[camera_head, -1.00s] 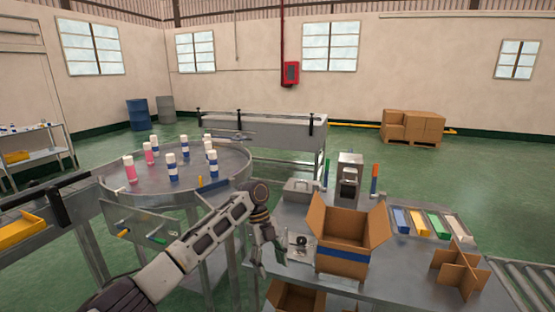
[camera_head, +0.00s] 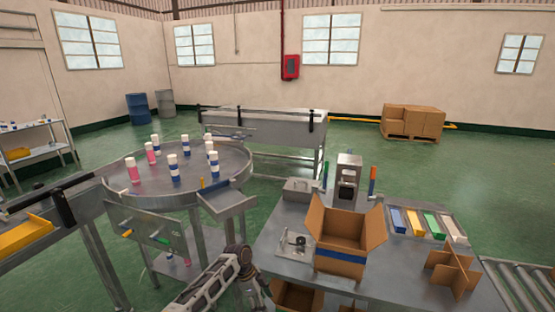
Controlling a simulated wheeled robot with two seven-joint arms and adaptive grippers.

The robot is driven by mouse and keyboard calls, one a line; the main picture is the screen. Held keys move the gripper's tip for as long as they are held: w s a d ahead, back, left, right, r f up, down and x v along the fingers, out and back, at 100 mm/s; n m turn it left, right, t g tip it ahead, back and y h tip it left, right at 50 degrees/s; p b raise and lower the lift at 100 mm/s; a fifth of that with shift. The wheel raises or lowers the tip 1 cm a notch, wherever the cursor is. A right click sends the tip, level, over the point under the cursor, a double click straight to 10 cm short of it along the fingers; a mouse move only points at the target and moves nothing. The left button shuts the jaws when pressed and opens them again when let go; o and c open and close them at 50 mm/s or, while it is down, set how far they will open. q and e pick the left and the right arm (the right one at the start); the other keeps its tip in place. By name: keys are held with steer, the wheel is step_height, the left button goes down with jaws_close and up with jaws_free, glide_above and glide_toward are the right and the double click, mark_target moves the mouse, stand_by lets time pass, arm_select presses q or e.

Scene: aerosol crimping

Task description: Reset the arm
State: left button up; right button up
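My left arm comes in at the bottom of the head view, low beside the left edge of the steel workbench (camera_head: 285,258). Its gripper fingers are below the frame edge or hidden, so I cannot see whether it holds anything. My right arm and gripper are not in view. On the bench, an open cardboard box (camera_head: 341,240) with a blue band stands in front of the crimping machine (camera_head: 347,182). A small black fixture on a plate (camera_head: 296,242) sits left of the box, with no gripper over it.
A round table (camera_head: 200,183) carries several pink and blue-banded cans (camera_head: 173,168). A cardboard divider (camera_head: 452,268) and coloured bins (camera_head: 432,224) stand at the bench's right, near a roller conveyor (camera_head: 518,282). A cardboard box underneath the bench (camera_head: 298,297) shows at the bottom.

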arm_select(q)
steer(key=s+a+f+n+t+y+p, duration=0.1)
steer(key=s+a+f+n+p, duration=0.2)
steer(key=s+a+f+n, duration=0.5)
steer(key=s+a+f+n+t+y+p, duration=0.1)
steer(key=s+a+f+n+p, duration=0.15)
steer(key=s+f, duration=1.05)
steer(key=s+a+f+n+p, duration=0.2)
steer(key=s+a+f, duration=0.1)
steer(key=s, duration=0.8)
steer(key=s+a+f+n+y+p, duration=0.1)
steer(key=s+a+f+n+p, duration=0.1)
steer(key=s, duration=0.9)
steer(key=s+a+f+n+y+p, duration=0.1)
steer(key=s+a+f+n+p, duration=0.1)
steer(key=s, duration=0.9)
steer(key=a+f+p, duration=0.1)
steer(key=a+f, duration=0.1)
steer(key=a, duration=0.1)
steer(key=shift+s+a, duration=0.35)
steer(key=shift+s, duration=0.05)
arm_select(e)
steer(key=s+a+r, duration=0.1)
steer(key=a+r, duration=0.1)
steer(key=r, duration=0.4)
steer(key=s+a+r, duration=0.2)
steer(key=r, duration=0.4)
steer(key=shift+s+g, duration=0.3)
